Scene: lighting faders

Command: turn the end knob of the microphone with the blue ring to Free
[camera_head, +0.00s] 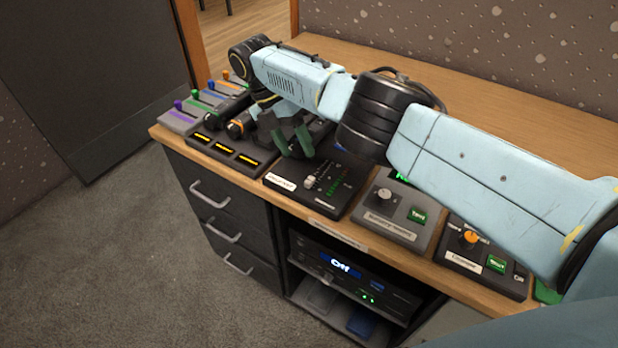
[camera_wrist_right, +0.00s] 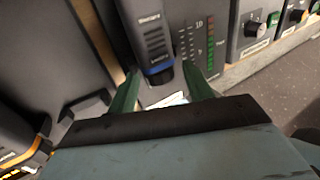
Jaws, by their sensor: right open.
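My right gripper (camera_head: 291,148) is open over the black console at the middle of the desk; its two green fingers also show in the right wrist view (camera_wrist_right: 160,69). In that view the dark microphone with the blue ring (camera_wrist_right: 159,74) has its near end between the fingertips. I see no clear grip on it. Pale lettering shows on its body, too small to read. The end knob's setting cannot be made out. My left gripper is not in view.
A microphone with an orange ring (camera_head: 236,128) lies left of my gripper. Coloured faders (camera_head: 190,112) stand at the far left. A black level-meter panel (camera_head: 318,187), a grey knob panel (camera_head: 393,215) and an orange-knob panel (camera_head: 484,258) line the front edge. Bare desk (camera_head: 440,85) lies behind.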

